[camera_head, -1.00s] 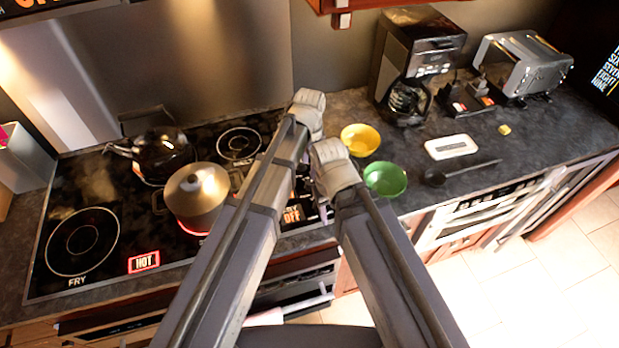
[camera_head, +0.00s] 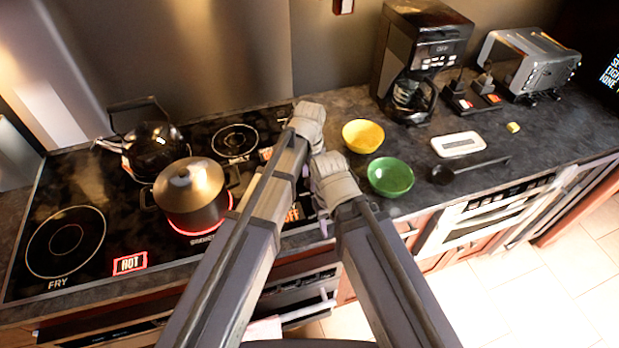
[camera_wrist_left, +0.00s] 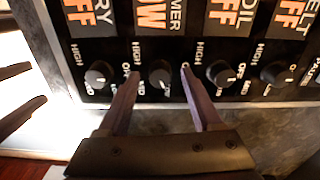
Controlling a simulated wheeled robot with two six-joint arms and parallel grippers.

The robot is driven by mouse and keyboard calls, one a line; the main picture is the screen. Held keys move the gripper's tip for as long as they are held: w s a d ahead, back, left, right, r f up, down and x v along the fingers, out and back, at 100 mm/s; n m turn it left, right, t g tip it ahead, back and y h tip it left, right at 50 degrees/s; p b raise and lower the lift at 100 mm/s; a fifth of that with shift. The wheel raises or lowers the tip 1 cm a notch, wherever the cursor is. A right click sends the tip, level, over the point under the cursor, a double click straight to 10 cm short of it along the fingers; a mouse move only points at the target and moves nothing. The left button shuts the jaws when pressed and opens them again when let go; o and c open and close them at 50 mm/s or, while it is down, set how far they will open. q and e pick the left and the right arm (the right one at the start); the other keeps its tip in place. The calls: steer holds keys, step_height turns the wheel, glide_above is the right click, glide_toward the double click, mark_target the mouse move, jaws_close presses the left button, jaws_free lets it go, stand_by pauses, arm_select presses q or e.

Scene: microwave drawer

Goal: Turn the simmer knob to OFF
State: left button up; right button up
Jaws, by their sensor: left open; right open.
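The simmer knob (camera_wrist_left: 160,73) is a small black knob on the control panel (camera_wrist_left: 190,55). The panel beside it shows a partly cut-off SIMMER label and an orange LOW. My left gripper (camera_wrist_left: 158,88) is open, with one finger on each side of this knob; I cannot tell whether they touch it. In the head view my left gripper's wrist (camera_head: 309,122) is over the stove's right edge, its fingers hidden. My right gripper (camera_head: 333,178) is just below and right of it. Two dark open fingers at the wrist view's left edge appear to be my right gripper.
Other knobs (camera_wrist_left: 98,74) (camera_wrist_left: 221,72) sit close on both sides, with orange OFF signs. A lidded pot (camera_head: 190,190) stands over a glowing red ring. A kettle (camera_head: 155,148) is behind it. Yellow (camera_head: 363,136) and green (camera_head: 390,177) bowls stand right of my grippers.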

arm_select(q)
jaws_close()
stand_by(0.3)
stand_by(0.4)
steer(key=n, duration=0.6)
steer(key=shift+n, duration=0.4)
steer(key=n, duration=0.3)
steer(key=shift+n, duration=2)
jaws_free()
